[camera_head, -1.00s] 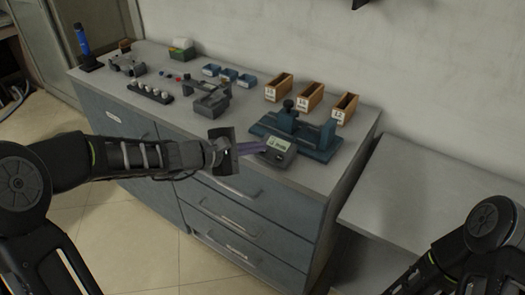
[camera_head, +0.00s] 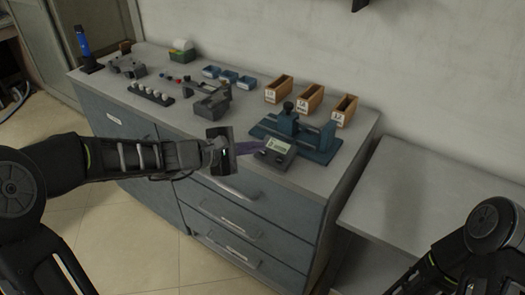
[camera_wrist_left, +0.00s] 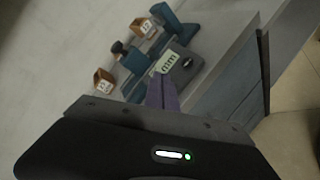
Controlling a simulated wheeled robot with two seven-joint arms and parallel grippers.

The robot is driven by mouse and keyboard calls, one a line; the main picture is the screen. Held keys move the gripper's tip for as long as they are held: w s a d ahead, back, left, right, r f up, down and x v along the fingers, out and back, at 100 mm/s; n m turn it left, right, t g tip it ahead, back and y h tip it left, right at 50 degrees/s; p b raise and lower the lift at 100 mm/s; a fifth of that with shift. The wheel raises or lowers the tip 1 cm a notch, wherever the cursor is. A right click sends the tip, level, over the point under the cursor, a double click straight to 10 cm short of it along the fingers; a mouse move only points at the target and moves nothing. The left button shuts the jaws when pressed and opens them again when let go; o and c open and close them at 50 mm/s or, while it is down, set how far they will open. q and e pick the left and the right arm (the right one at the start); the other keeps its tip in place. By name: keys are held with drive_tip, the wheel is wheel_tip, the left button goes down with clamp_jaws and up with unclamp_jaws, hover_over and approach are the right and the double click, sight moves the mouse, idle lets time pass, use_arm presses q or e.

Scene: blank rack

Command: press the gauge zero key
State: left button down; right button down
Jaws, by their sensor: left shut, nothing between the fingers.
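The gauge (camera_head: 275,150) is a small dark grey box with a lit display, at the front of a blue fixture (camera_head: 312,139) on the cabinet top. My left gripper (camera_head: 256,146) is shut and empty, its purple-grey fingers reaching to the left side of the gauge. In the left wrist view the gauge (camera_wrist_left: 177,68) lies just past the fingertips (camera_wrist_left: 160,80), with a dark key (camera_wrist_left: 187,62) beside its display. I cannot tell whether the fingertips touch the gauge. The key markings are too small to read. My right gripper is out of view; only part of my right arm shows.
Three labelled wooden bins (camera_head: 309,98) stand behind the fixture. Blue trays (camera_head: 229,76), a grey block device (camera_head: 212,105) and a dark strip with white pieces (camera_head: 151,94) lie to the left. A lower bare table (camera_head: 430,185) stands at the right.

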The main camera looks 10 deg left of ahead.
use_arm(q)
drive_tip(key=shift+r, duration=0.15)
drive_tip(key=r+p, duration=0.1)
drive_tip(key=s+r+p, duration=0.2)
drive_tip(key=r, duration=0.1)
drive_tip(key=shift+a+r, duration=0.1)
drive_tip(key=shift+a, duration=0.25)
idle(0.9)
